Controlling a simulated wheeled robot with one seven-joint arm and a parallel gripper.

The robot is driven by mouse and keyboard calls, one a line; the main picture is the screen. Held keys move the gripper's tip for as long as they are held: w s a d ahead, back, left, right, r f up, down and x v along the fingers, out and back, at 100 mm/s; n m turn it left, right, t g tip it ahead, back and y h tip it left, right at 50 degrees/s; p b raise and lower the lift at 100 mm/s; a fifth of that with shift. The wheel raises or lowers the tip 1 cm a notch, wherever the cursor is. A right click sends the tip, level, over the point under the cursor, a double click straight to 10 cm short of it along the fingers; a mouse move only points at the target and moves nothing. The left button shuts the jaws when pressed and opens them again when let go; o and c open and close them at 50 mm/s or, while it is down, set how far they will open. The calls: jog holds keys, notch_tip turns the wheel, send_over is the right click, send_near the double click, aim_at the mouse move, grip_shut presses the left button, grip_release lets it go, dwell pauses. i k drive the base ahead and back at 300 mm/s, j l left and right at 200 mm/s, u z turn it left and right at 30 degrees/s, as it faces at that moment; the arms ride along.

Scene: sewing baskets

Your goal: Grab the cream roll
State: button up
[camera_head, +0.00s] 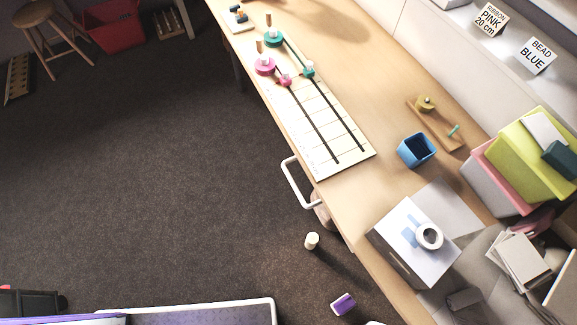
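A small cream roll (312,241) stands on the dark carpet, just off the front edge of the wooden table. It looks like a short upright cylinder with a pale top. Nothing touches it that I can see.
A white handle (291,187) juts from the table (345,205). A white ring (429,236) sits on a box.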

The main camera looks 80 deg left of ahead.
aim_at(311, 242)
jog(key=l+u, duration=0.1)
jog(key=u, duration=1.55)
jog(key=k+l, duration=0.3)
jog(key=k, duration=0.15)
jog(key=k+l, duration=0.3)
jog(key=k+u, duration=0.05)
jog(key=k, duration=0.05)
